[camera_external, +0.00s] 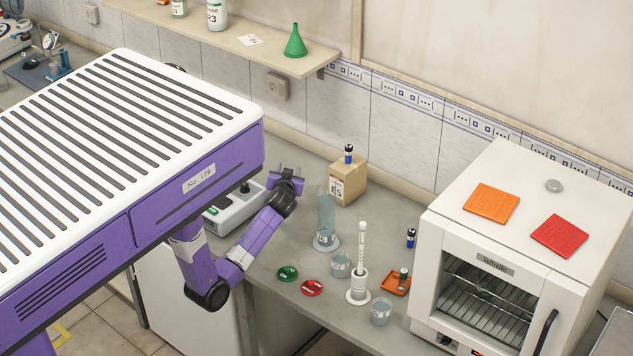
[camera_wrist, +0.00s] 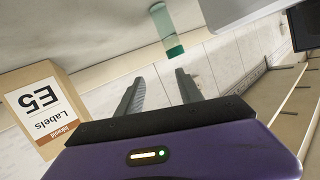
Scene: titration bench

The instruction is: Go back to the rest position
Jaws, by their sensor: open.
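My gripper (camera_external: 286,170) is at the end of my purple arm, raised over the back of the bench between the white bench instrument and the cardboard box. In the wrist view its two dark fingers (camera_wrist: 160,90) stand apart with nothing between them. The wrist view looks across the bench at a tilt, with the tiled wall behind the fingers.
A cardboard box (camera_external: 348,180) labelled E5 stands right of my gripper with a small vial (camera_external: 348,153) on top. A tall glass cylinder (camera_external: 326,218), beakers (camera_external: 340,265), red and green discs and a white oven (camera_external: 515,255) occupy the bench. A shelf (camera_external: 250,55) hangs above.

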